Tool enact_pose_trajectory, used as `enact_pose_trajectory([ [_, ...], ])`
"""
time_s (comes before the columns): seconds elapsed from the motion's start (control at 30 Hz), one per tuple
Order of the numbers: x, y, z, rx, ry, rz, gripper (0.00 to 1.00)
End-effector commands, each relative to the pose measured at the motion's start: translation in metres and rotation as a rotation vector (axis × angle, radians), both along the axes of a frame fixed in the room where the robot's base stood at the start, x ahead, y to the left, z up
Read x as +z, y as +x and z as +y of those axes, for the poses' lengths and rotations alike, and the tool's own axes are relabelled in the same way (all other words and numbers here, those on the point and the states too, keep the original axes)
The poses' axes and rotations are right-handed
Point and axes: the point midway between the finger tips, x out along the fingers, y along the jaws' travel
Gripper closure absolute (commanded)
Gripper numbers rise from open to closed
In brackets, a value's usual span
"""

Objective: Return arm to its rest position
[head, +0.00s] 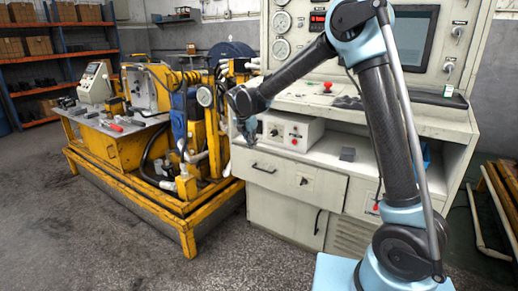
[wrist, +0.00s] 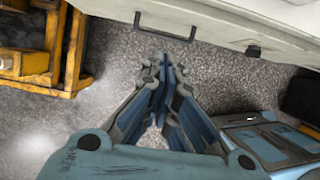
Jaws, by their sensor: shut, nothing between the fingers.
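My arm stands at the right in the head view, bent over in front of the control console (head: 300,180). My gripper (head: 249,138) hangs at the arm's end, near the left side of the console's shelf and left of a small white control box (head: 288,130). In the wrist view my gripper (wrist: 161,62) is shut, its fingertips together with nothing between them. It points down over bare speckled floor (wrist: 225,65), in front of a console drawer handle (wrist: 165,27).
A yellow-framed hydraulic rig (head: 150,130) stands left of the console, close to my gripper. Shelves (head: 50,50) stand at the far left. Yellow rails (head: 500,195) are at the right. The floor at front left is clear.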

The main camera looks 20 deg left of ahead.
Motion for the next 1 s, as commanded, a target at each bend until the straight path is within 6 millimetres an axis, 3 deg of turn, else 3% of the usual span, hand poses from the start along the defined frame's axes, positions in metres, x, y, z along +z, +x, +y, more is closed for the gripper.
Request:
enact_pose_trajectory([
  [0.17,0.004,0.0,-0.003,-0.011,0.003,0.0,1.0],
  [0.27,0.011,0.003,-0.02,-0.059,0.019,0.002,1.0],
  [0.37,0.023,0.008,-0.052,-0.154,0.051,0.003,1.0],
  [0.63,0.058,0.007,-0.16,-0.503,0.165,0.006,1.0],
  [1.0,0.083,-0.028,-0.297,-0.988,0.315,-0.002,1.0],
])
